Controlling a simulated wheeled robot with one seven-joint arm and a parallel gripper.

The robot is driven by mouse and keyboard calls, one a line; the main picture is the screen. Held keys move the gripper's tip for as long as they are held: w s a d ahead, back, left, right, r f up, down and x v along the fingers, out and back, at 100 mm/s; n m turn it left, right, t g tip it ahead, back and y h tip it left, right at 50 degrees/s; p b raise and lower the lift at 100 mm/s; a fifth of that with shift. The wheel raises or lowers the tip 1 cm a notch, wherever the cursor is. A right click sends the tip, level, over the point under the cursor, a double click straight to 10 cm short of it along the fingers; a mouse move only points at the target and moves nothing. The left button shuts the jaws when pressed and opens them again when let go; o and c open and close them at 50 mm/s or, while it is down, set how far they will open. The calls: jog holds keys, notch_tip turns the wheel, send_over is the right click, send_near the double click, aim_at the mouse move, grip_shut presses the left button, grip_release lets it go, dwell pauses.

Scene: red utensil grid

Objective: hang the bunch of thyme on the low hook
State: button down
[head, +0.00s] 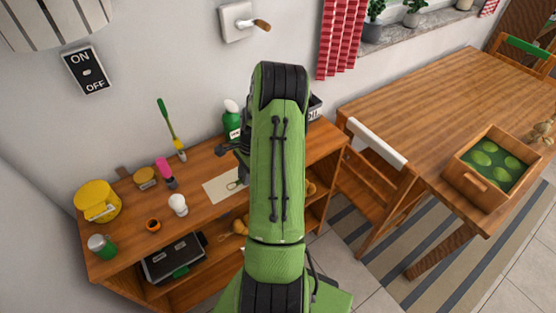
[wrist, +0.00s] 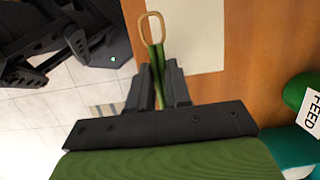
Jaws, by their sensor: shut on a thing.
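My gripper (wrist: 160,82) is shut on the green stems of the thyme bunch (wrist: 155,52) in the wrist view. A tan loop (wrist: 142,24) stands out beyond the fingertips, over a pale sheet (wrist: 198,35) on the wooden top. The leafy part of the bunch is hidden.
The wooden shelf unit (head: 125,215) holds a yellow tin (head: 97,201), a white-topped shaker (head: 178,204), a pink-topped item (head: 164,170) and a green bottle (head: 231,122). A chair (head: 375,170) and table (head: 420,110) stand right. The wall between shelf and peg is mostly bare.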

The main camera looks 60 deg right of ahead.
jog(key=shift+w+a+p+v, duration=0.1)
jog(key=shift+a+p+v, duration=0.1)
jog(key=shift+p+v, duration=0.6)
jog(key=shift+w+a+p+v, duration=0.1)
jog(key=shift+a+p+v, duration=0.1)
jog(key=shift+p+v, duration=0.6)
jog(key=shift+w+a+p+v, duration=0.15)
jog(key=shift+p+v, duration=0.3)
jog(key=shift+v, duration=0.7)
jog(key=shift+r, duration=0.1)
